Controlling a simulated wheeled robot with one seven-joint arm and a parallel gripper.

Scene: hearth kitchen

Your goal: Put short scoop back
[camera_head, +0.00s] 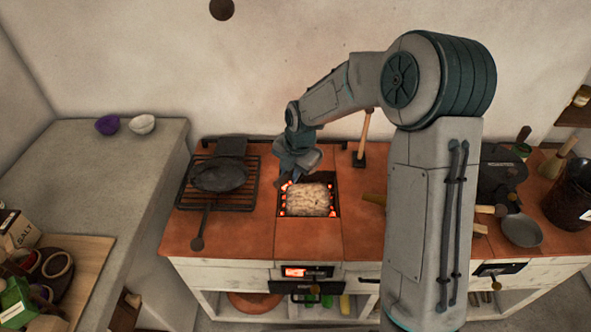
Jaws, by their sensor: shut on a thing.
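My gripper (289,180) is low over the left back edge of the glowing fire pit (335,208) in the tiled hearth top. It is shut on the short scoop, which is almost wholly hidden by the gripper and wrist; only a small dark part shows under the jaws. A pale, lumpy mass (307,200) fills most of the pit, with red embers around it.
A dark pan (218,175) lies on a black grate (247,196) left of the pit. A small pan (521,231) and a black bucket (566,195) are at the right. Purple (107,125) and white (142,124) bowls stand on the grey counter. The front tiles are clear.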

